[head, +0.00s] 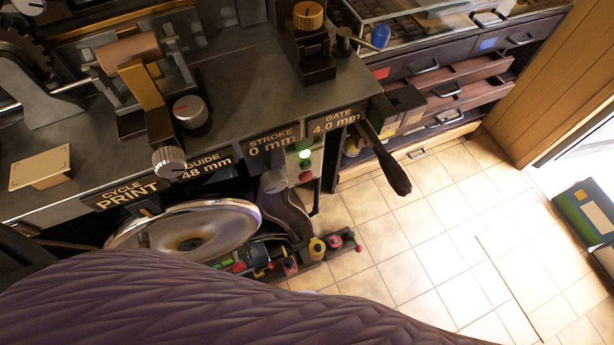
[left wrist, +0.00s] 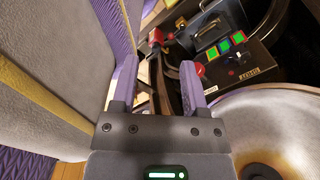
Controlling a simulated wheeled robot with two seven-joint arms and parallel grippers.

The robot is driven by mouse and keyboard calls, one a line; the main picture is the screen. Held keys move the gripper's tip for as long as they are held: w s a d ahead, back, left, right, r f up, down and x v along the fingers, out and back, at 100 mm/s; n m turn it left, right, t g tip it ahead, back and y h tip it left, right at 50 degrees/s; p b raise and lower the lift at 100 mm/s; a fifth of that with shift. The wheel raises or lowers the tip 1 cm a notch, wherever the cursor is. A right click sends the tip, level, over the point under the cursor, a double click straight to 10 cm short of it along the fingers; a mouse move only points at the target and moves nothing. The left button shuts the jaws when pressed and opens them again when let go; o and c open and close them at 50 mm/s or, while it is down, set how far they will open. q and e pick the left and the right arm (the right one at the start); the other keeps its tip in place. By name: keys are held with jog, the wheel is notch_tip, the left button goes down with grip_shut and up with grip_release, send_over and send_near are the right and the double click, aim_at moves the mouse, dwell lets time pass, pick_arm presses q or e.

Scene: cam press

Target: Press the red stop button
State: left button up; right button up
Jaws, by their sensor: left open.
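In the left wrist view a red round knob (left wrist: 200,71) shows just beside the tip of my left gripper's right finger; part of it is hidden, and I cannot tell whether they touch. It lies by a dark control panel (left wrist: 262,62) with lit green square buttons (left wrist: 224,45). My left gripper (left wrist: 158,64) is open, with nothing seen held between its purple fingers. In the head view a red button (head: 306,176) sits under green lamps, and a red-topped knob (head: 335,242) stands lower. Which red part is the stop button is unclear. My right gripper is not in view.
A large metal handwheel (head: 185,228) stands close to the controls and fills the right of the left wrist view. A black-handled lever (head: 392,172) sticks out from the machine (head: 240,100). Drawers (head: 460,95) stand partly open behind.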

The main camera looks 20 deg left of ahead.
pick_arm(q)
grip_shut()
dwell(1.4)
